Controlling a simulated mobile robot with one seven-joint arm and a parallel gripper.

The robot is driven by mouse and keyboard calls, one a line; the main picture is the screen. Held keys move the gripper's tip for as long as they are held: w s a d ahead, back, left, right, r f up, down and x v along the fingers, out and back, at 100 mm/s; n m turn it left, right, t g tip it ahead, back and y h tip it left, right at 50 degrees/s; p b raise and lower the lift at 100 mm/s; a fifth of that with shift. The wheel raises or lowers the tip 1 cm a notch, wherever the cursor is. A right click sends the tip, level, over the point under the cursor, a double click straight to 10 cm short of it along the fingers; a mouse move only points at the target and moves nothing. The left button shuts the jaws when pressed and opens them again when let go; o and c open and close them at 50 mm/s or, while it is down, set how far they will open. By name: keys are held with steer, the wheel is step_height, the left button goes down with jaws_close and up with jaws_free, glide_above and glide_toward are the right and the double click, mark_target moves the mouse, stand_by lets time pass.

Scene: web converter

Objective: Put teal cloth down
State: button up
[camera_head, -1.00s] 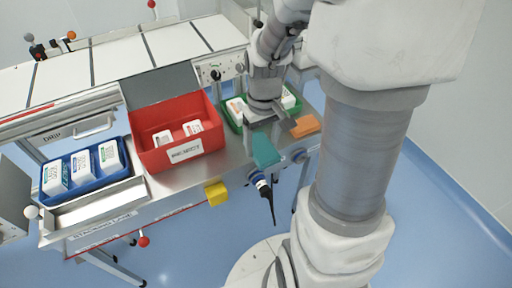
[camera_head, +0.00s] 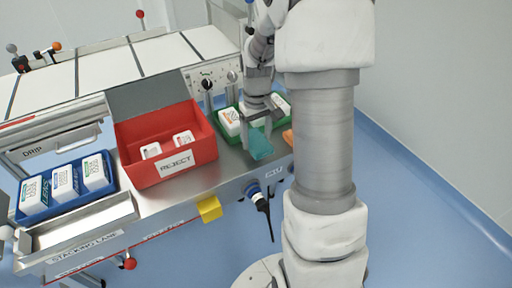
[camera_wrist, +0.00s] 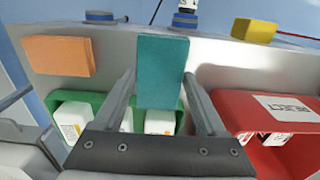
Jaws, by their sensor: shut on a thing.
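The teal cloth (camera_head: 260,146) is a flat folded block at the front of the steel table, to the right of the red bin. In the wrist view the teal cloth (camera_wrist: 162,72) stands between the two fingers. My gripper (camera_head: 257,130) points down and is shut on the cloth; it also shows in the wrist view (camera_wrist: 160,80). I cannot tell whether the cloth's lower edge touches the table.
A red REJECT bin (camera_head: 139,171) with white packs is on the left. A green tray (camera_wrist: 92,102) with white packs is close behind the cloth. An orange block (camera_wrist: 58,55) lies beside it. A yellow block (camera_head: 209,208) is at the table's front edge.

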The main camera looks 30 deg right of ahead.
mark_target(257, 140)
steer(key=shift+f+b, duration=0.8)
steer(key=shift+f, duration=1.2)
steer(key=shift+f, duration=0.15)
steer(key=o, duration=1.1)
steer(key=shift+o, duration=0.2)
step_height(257, 140, up, 12)
steer(key=p, duration=0.4)
steer(key=s+a+r+t, duration=0.2)
steer(key=s+a+r, duration=0.4)
steer(key=s, duration=0.3)
steer(key=s+a+r+t, duration=0.3)
steer(key=s+a+r, duration=0.3)
steer(key=s, duration=0.3)
steer(key=shift+s+a+r+t, duration=0.2)
steer(key=shift+s+r+t, duration=0.1)
steer(key=shift+r, duration=0.5)
steer(key=shift+w, duration=0.1)
step_height(257, 140, up, 17)
steer(key=p, duration=1.7)
steer(key=shift+r, duration=0.15)
